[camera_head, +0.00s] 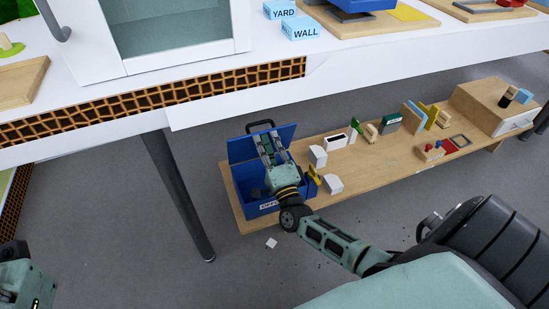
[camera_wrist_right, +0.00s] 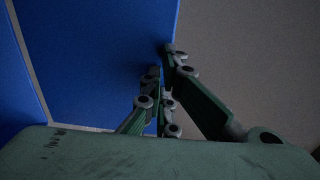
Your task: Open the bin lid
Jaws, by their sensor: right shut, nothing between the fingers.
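The blue bin (camera_head: 262,208) stands at the left end of a low wooden shelf, with a label on its front. Its blue lid (camera_head: 240,149) is raised and stands steeply up at the back, with a black handle (camera_head: 261,124) at its top edge. My right gripper (camera_head: 268,137) is shut and empty, in front of the lid and over the bin; it hides part of both. In the right wrist view my fingertips (camera_wrist_right: 162,60) are close to a blue panel (camera_wrist_right: 100,60); I cannot tell whether they touch it. Only part of my left arm shows, at the lower left.
The low shelf (camera_head: 351,160) carries white blocks (camera_head: 333,184), several small parts and a wooden drawer box (camera_head: 490,100) to the right. The grey floor in front is mostly free.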

